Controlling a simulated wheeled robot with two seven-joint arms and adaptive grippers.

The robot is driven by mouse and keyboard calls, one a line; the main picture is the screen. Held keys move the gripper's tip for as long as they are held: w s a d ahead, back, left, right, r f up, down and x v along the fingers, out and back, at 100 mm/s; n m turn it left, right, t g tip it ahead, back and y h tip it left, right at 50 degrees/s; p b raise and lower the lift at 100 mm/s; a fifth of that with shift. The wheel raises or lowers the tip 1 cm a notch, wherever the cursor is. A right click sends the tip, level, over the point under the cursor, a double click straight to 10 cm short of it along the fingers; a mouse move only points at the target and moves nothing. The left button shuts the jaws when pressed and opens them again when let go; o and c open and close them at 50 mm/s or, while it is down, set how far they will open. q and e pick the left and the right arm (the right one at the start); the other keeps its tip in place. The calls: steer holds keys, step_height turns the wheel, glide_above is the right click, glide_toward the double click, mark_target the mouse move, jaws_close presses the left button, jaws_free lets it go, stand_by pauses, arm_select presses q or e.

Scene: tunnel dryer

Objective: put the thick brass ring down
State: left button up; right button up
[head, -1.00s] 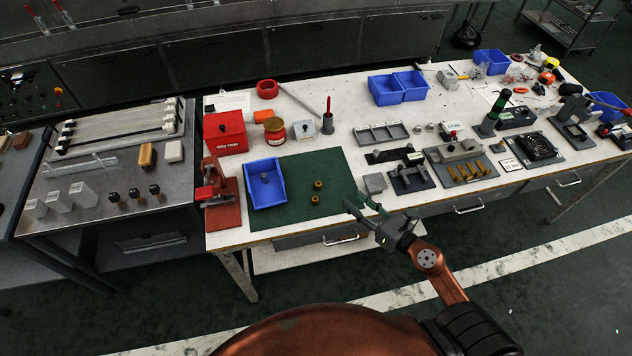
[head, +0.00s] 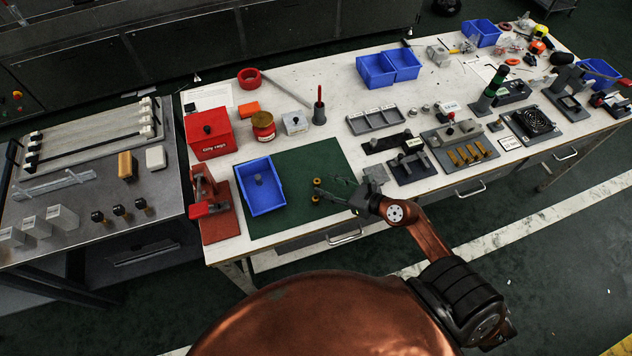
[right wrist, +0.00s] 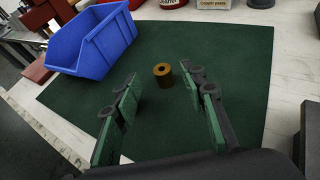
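Two small brass rings, one (head: 316,181) farther back and one (head: 315,198) nearer the front, stand on the green mat (head: 295,218). I cannot tell which is the thick one. In the right wrist view one brass ring (right wrist: 163,75) stands upright on the mat, its hole facing up. It is ahead of and between the spread fingers, apart from both; the other ring is not visible there. My right gripper (head: 325,186) is open and empty, low over the mat, its fingers pointing left at the rings. It also shows in the right wrist view (right wrist: 164,100). My left gripper is not in view.
A blue bin (head: 265,208) with a grey piece inside stands on the mat's left part. A red fixture (head: 211,208) is left of it. A grey block (head: 376,174) and a dark fixture (head: 412,170) lie right of the mat. The mat's front part is clear.

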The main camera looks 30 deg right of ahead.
mark_target(317, 181)
steer(key=x, duration=0.3)
steer(key=shift+d, duration=0.1)
steer(key=shift+w+f, duration=0.15)
steer(key=shift+w, duration=0.2)
steer(key=c, duration=0.7)
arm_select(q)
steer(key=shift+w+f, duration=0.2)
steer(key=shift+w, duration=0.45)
arm_select(e)
jaws_close()
